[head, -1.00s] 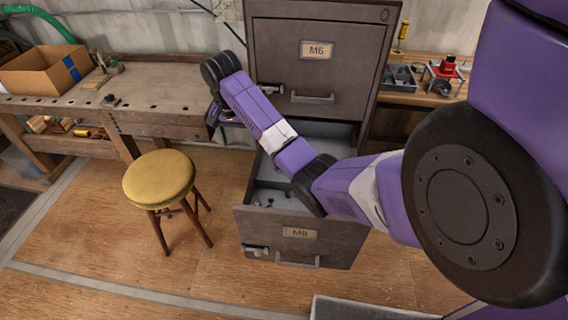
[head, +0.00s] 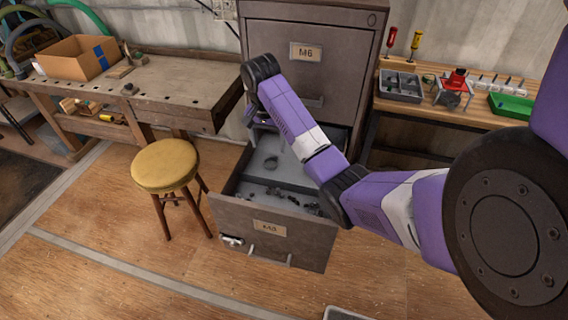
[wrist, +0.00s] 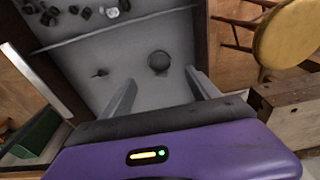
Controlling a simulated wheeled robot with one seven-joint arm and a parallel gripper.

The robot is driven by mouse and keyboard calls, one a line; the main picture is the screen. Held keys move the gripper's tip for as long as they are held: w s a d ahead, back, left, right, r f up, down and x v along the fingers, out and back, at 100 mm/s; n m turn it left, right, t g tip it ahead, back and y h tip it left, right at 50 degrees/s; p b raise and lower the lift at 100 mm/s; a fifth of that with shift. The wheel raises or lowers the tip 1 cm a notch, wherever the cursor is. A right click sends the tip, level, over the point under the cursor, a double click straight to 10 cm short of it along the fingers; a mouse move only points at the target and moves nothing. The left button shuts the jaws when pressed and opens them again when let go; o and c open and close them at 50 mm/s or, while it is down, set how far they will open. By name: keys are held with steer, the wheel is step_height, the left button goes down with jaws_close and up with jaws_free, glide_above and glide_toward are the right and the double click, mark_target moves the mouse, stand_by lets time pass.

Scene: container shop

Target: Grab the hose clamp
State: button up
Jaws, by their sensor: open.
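The hose clamp (wrist: 159,62) appears as a dark ring lying on the grey floor of the open drawer (wrist: 120,62). In the head view the ring-like clamp (head: 271,162) lies in the drawer's rear part, below my arm. My gripper (wrist: 161,80) is open and empty, with its two fingers spread either side of the clamp's line and pointing toward it. The clamp shows just beyond the fingertips, and no contact is visible. A small dark screw-like piece (wrist: 100,73) lies left of it.
A divider (wrist: 115,28) separates the clamp from several dark nuts and a pale piece (wrist: 112,13). The cabinet (head: 300,55) rises behind the drawer. A yellow stool (head: 165,166) and a workbench (head: 165,85) stand left; a shelf (head: 455,108) is at right.

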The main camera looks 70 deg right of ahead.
mark_target(271, 164)
step_height(271, 164, down, 2)
steer(key=shift+s+d+f+b, duration=0.15)
steer(key=shift+f+b, duration=0.05)
steer(key=shift+b, duration=0.4)
steer(key=shift+w+d+f+p, duration=0.1)
steer(key=shift+d+f+p, duration=0.05)
steer(key=shift+f, duration=0.75)
steer(key=shift+w+d+f+p, duration=0.1)
steer(key=shift+f+p, duration=0.05)
steer(key=shift+f, duration=0.75)
steer(key=shift+d+f+p, duration=0.15)
steer(key=shift+f, duration=0.75)
steer(key=c, duration=1.4)
